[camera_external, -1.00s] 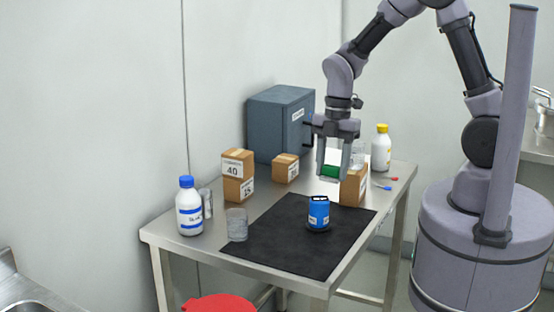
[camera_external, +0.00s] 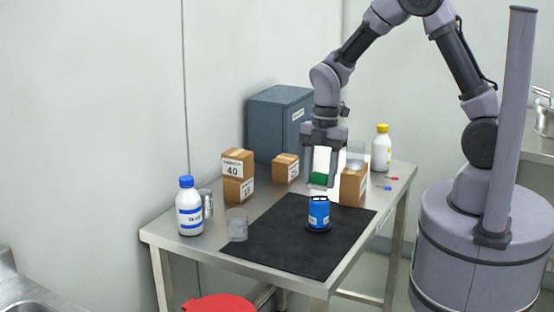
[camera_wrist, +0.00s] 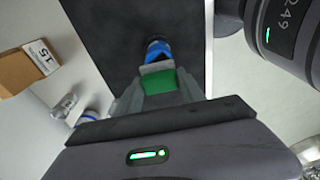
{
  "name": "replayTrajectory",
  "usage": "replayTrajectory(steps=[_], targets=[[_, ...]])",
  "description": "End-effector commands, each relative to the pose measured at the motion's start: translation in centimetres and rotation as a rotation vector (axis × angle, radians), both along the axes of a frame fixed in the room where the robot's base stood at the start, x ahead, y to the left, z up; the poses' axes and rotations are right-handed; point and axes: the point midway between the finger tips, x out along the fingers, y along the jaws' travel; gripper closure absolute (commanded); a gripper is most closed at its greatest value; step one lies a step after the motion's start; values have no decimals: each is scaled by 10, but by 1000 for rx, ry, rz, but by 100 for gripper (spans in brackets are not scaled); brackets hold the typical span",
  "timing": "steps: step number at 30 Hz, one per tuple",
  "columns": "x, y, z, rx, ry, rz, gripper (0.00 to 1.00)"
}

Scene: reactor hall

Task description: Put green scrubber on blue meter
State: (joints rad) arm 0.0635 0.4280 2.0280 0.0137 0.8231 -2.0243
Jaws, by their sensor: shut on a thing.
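The green scrubber (camera_external: 318,179) is held between the fingers of my gripper (camera_external: 319,183), which is shut on it. In the wrist view the green scrubber (camera_wrist: 159,81) sits between the fingertips of my gripper (camera_wrist: 158,84). The blue meter (camera_external: 318,212) stands upright on the black mat (camera_external: 275,250), below the gripper and apart from it. In the wrist view the blue meter (camera_wrist: 157,50) shows just beyond the scrubber, partly hidden by it.
Cardboard boxes (camera_external: 238,175) stand at the back left, and another box (camera_external: 354,184) is close right of the gripper with a glass on top. A grey cabinet (camera_external: 279,124) stands behind. A blue-capped bottle (camera_external: 190,208) and a glass beaker (camera_external: 237,225) are at left.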

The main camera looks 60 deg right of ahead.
Motion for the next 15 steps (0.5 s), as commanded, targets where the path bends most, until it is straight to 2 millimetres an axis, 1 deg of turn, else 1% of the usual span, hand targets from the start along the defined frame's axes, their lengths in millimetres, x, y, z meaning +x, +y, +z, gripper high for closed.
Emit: replayTrajectory(steps=[1, 3, 4, 10, 15], targets=[[0, 0, -13, 0, 2, 0, 92], [-1, 0, -28, 0, 3, 0, 92], [-1, 0, -32, 0, 2, 0, 92], [0, 0, -29, 0, 0, 0, 92], [-1, 0, -35, 0, 0, 0, 92]])
